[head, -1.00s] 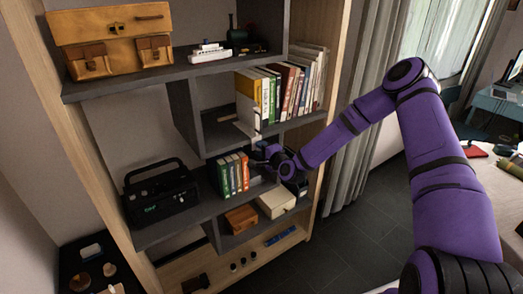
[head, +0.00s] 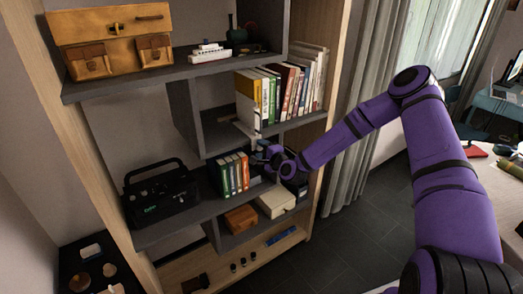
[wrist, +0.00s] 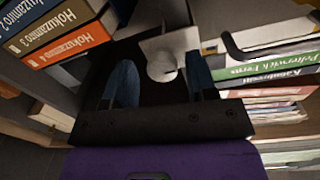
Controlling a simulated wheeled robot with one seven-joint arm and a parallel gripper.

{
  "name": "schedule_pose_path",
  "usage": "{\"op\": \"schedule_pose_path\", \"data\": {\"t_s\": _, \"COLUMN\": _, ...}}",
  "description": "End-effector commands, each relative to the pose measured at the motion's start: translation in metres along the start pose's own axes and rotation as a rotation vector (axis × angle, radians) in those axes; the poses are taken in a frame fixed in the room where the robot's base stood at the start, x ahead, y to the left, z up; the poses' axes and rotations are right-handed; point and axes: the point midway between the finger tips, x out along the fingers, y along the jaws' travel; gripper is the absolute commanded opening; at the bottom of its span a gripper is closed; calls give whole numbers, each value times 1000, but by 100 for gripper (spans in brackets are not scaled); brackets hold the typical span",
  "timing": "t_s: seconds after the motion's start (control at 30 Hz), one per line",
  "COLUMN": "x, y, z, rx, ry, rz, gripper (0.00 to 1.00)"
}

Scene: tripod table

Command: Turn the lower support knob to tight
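A pale round knob (wrist: 161,66) sits on a whitish support plate (wrist: 170,42) in the wrist view, with a thin dark line on its face. In the head view a pale support (head: 246,112) stands against the left end of the upper book row, its lower part reaching below the shelf edge. The knob itself cannot be made out there. My gripper (wrist: 162,82) is open, its two blue-grey fingers on either side of the knob, with a gap visible on each side. In the head view my gripper (head: 264,152) is just under the shelf, beside the lower books.
Several numbered books (head: 235,172) stand close left of my gripper; their spines also fill the wrist view's upper left (wrist: 62,38). The upper book row (head: 290,88) is above right. A black radio (head: 160,196) and a cream box (head: 276,202) are on lower shelves.

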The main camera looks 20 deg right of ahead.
Motion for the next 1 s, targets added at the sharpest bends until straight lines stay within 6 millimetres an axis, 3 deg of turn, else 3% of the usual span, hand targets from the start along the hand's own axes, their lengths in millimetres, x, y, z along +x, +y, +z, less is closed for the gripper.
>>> {"op": "schedule_pose_path", "data": {"t_s": 0.27, "x": 0, "y": -2, "z": 0, "rx": -1, "ry": 0, "rz": -3, "gripper": 57}}
{"op": "schedule_pose_path", "data": {"t_s": 0.43, "x": -10, "y": -2, "z": -1, "rx": -1, "ry": 1, "rz": -4, "gripper": 57}}
{"op": "schedule_pose_path", "data": {"t_s": 0.8, "x": -76, "y": -1, "z": -1, "rx": 0, "ry": 1, "rz": -1, "gripper": 57}}
{"op": "schedule_pose_path", "data": {"t_s": 1.0, "x": -100, "y": -1, "z": -1, "rx": -1, "ry": 0, "rz": -2, "gripper": 57}}
